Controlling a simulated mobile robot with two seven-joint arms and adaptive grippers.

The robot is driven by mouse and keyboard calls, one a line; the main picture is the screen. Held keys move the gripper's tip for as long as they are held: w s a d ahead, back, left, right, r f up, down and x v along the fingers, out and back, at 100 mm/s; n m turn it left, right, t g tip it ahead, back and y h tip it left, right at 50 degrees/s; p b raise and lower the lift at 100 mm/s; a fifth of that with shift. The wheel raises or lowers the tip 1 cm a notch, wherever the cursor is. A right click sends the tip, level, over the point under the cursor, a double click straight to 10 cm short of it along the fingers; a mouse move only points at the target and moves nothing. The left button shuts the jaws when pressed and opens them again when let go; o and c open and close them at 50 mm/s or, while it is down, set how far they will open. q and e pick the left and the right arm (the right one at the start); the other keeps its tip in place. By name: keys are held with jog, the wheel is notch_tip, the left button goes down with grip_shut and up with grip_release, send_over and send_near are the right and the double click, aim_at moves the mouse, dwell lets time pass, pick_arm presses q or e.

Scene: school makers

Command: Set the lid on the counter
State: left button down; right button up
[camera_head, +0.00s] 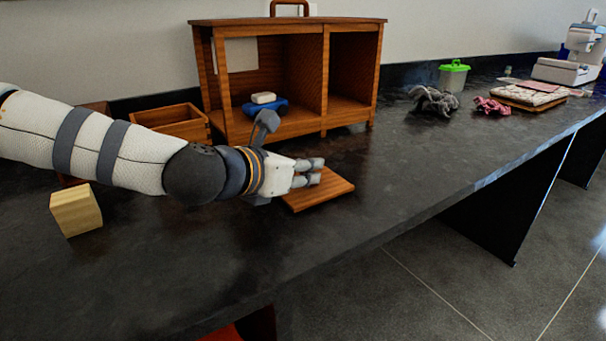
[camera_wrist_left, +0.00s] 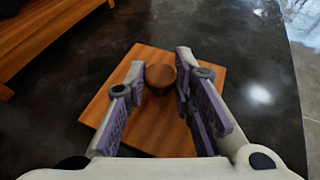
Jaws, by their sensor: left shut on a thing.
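The lid (camera_head: 325,192) is a flat square brown wooden board, low at the dark counter (camera_head: 250,245) in front of the wooden cabinet. I cannot tell whether its underside touches the counter. My left gripper (camera_head: 316,171) reaches over it from the left. In the left wrist view the lid (camera_wrist_left: 150,128) lies beneath the fingers, with a round brown knob (camera_wrist_left: 160,78) between the fingertips. My left gripper (camera_wrist_left: 163,76) is shut on this knob. My right gripper is not in view.
The wooden cabinet (camera_head: 325,85) holds a blue item (camera_head: 270,107) with a white bar. An open wooden box (camera_head: 178,122) and a pale wooden block (camera_head: 76,211) stand left. A green-lidded tub (camera_head: 453,77) and grey cloth (camera_head: 432,101) lie right. Bare counter surrounds the lid's front and right.

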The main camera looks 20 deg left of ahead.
pick_arm(q)
jog(key=shift+f, duration=0.1)
jog(key=c, duration=1.3)
grip_release()
jog(key=shift+c, duration=0.2)
jog(key=shift+s+r, duration=0.1)
jog(key=shift+r, duration=0.3)
jog(key=p+v, duration=0.3)
jog(key=v, duration=0.8)
jog(key=shift+r, duration=0.15)
jog(key=shift+s+a, duration=0.1)
jog(key=shift+s, duration=0.2)
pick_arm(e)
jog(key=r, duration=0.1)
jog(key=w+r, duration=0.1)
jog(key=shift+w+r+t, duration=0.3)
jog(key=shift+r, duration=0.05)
